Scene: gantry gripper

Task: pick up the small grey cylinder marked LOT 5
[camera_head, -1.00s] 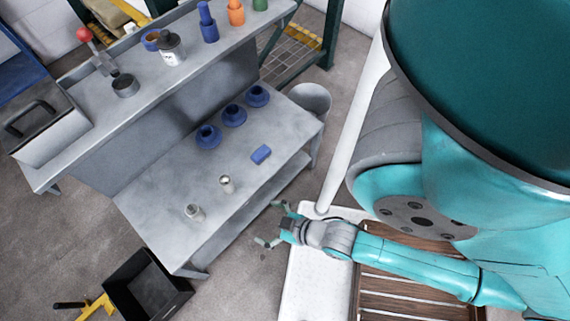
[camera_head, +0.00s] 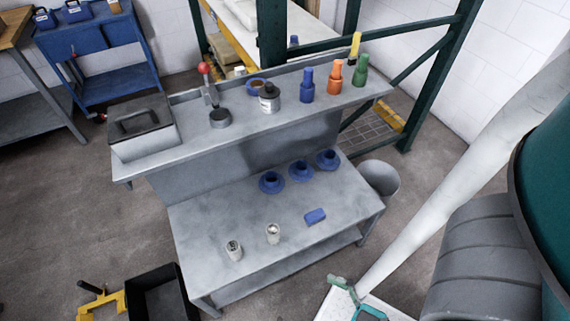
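Two small grey cylinders stand upright on the lower grey bench top (camera_head: 300,232). One cylinder (camera_head: 233,251) is near the bench's front left, and the other cylinder (camera_head: 273,234) is a little to its right and farther back. Marks on them are too small to read, so I cannot tell which is LOT 5.
A blue block (camera_head: 315,216) and three blue flanged rings (camera_head: 300,171) lie on the same bench top. A raised shelf (camera_head: 330,106) behind carries bottles and a lidded box (camera_head: 142,127). A black bin (camera_head: 160,296) stands at the front left, a grey bucket (camera_head: 380,178) at the right.

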